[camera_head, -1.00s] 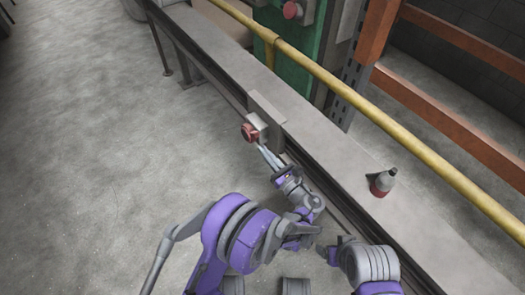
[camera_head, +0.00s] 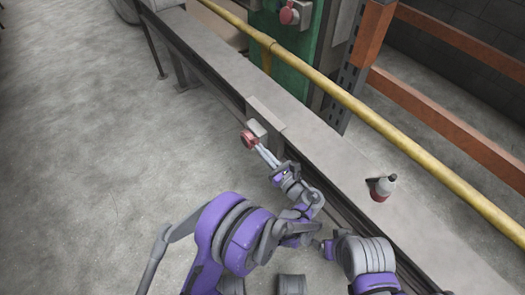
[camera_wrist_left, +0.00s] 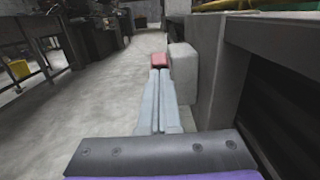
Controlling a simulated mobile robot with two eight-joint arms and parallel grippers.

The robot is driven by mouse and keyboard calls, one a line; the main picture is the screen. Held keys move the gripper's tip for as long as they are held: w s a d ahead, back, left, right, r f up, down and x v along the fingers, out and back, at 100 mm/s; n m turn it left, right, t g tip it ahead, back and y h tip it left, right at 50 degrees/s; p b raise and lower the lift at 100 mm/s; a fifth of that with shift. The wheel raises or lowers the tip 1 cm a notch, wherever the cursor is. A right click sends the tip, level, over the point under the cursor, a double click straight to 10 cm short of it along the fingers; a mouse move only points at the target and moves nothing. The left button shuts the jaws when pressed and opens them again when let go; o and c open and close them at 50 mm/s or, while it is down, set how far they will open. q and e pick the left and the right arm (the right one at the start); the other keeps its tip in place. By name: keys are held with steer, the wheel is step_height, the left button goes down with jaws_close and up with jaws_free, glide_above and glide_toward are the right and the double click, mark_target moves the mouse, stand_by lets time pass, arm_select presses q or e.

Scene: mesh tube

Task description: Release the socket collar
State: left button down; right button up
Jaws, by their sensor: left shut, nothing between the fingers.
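A red round part (camera_head: 248,139), which looks like the socket collar, sits on the outer face of a small grey box (camera_head: 257,129) fixed to the side of a long grey beam. My left gripper (camera_head: 260,149) has its long pale fingers pressed together, with the tips close to the red part. In the left wrist view the shut fingertips (camera_wrist_left: 159,72) end just in front of the red part (camera_wrist_left: 160,61), with the grey box (camera_wrist_left: 184,70) to their right. I cannot tell whether the tips touch the red part. My right gripper cannot be made out.
The grey beam (camera_head: 330,160) runs diagonally, with a grey and red bottle (camera_head: 382,188) standing on it. A yellow rail (camera_head: 350,98) runs behind. A red button (camera_head: 289,15) is on a green post. The floor left of the beam is clear.

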mark_target(256, 140)
arm_select(q)
steer(key=shift+r, duration=0.15)
steer(key=r+g+h+p, duration=0.1)
steer(key=r+g+p, duration=0.1)
steer(key=p, duration=0.1)
steer(key=w+a+r+g+h+p, duration=0.1)
steer(key=shift+r+h+p, duration=0.1)
steer(key=shift+h+p, duration=0.2)
steer(key=shift+p, duration=0.1)
steer(key=shift+w+a+r+g+h+p, duration=0.2)
steer(key=shift+w+r+g+h+p, duration=0.15)
steer(key=shift+g, duration=0.25)
steer(key=shift+w+a+r+g+h+p, duration=0.2)
steer(key=shift+g+h+p, duration=0.2)
steer(key=shift+g, duration=0.2)
steer(key=shift+w+a+r+g+h, duration=0.15)
steer(key=shift+w+g+h, duration=0.2)
steer(key=shift+g, duration=0.25)
steer(key=shift+s, duration=0.1)
steer(key=shift+r+p, duration=0.55)
steer(key=shift+r, duration=0.15)
steer(key=shift+f, duration=0.1)
